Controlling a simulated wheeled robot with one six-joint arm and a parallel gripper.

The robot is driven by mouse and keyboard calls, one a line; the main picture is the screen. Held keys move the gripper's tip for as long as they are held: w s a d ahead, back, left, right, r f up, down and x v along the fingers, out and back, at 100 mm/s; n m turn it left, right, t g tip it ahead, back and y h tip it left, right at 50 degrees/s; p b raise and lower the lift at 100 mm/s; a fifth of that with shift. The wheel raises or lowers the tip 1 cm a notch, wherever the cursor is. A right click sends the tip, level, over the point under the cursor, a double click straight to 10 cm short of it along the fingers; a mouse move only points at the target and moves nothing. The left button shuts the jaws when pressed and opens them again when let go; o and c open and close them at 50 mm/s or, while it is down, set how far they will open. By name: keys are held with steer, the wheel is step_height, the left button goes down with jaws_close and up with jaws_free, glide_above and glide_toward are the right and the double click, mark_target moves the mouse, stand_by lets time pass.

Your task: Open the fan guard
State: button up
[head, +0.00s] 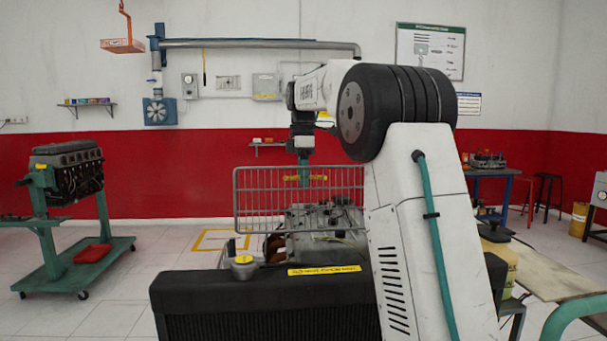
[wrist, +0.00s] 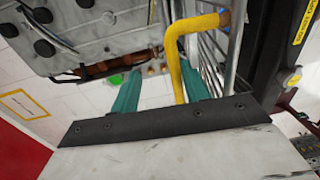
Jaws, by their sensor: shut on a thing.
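The fan guard (head: 258,208) is a grey wire grid standing upright behind the black radiator in the head view. Its wires show at the right in the wrist view (wrist: 212,58). A yellow handle (head: 318,177) crosses its upper part. In the wrist view the yellow handle (wrist: 178,62) bends down between the teal fingers of my gripper (wrist: 160,72). My gripper is shut on the handle, with the right finger closer to it in the picture. In the head view my gripper (head: 303,158) reaches down to the guard from above, its tips partly behind the wires.
The black radiator (head: 265,310) with a yellow-topped cap (head: 243,261) stands in front of the guard. The grey engine (head: 325,232) lies behind it. Another engine on a green wheeled stand (head: 70,240) is at the left. The floor between is mostly free.

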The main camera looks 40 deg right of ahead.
step_height(320, 180, up, 8)
steer(key=shift+w+d, duration=0.15)
steer(key=shift+w, duration=0.1)
stand_by(0.4)
steer(key=shift+f, duration=0.1)
